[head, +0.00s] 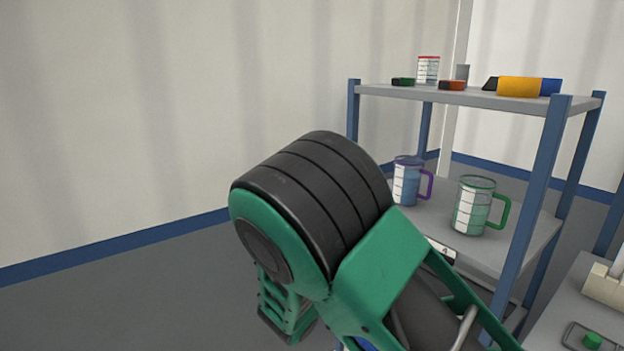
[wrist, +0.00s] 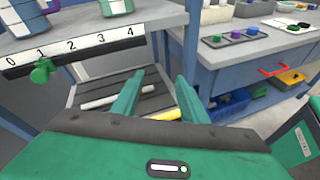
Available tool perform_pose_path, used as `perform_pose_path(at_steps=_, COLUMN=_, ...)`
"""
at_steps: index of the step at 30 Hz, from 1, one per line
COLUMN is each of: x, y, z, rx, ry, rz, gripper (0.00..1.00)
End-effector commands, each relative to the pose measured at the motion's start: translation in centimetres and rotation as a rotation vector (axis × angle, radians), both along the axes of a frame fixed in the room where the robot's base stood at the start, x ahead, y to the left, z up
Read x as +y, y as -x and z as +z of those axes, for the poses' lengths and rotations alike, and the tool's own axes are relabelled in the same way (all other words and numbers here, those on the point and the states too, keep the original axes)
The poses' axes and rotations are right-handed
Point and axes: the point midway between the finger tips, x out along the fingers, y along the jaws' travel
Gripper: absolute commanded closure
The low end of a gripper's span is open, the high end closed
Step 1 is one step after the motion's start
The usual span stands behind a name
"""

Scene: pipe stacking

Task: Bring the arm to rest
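My arm (head: 310,205), green with black ribbed bands, is bent across the middle of the head view. My gripper is not seen in that view. In the wrist view my gripper (wrist: 160,76) has its two green fingers apart, with nothing held between them. Below and beyond the fingers is a dark grooved rack (wrist: 82,127) with a white pipe (wrist: 98,103) lying on it. A yellow piece (wrist: 166,115) shows between the fingers, partly hidden by my gripper body.
A blue-posted shelf (head: 553,170) stands right, with a purple-handled mug (head: 407,182) and a green-handled mug (head: 473,205). A numbered shelf edge (wrist: 75,48) with a green knob (wrist: 42,70) is near my fingers. A workbench (wrist: 255,45) stands right. Floor left (head: 120,300) is clear.

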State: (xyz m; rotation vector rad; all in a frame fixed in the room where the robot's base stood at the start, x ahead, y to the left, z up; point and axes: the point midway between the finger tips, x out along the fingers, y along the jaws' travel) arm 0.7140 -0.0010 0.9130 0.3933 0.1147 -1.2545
Motion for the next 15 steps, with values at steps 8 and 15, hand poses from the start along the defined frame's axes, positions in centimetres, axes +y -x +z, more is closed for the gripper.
perform_pose_path(at_steps=8, x=-9.4, y=4.0, z=-0.3, rx=-0.142, ry=-0.338, rz=-0.377, gripper=0.6)
perform_pose_path(at_steps=15, x=-14.9, y=9.3, z=0.0, rx=-0.31, ry=-0.593, rz=-0.73, gripper=0.6)
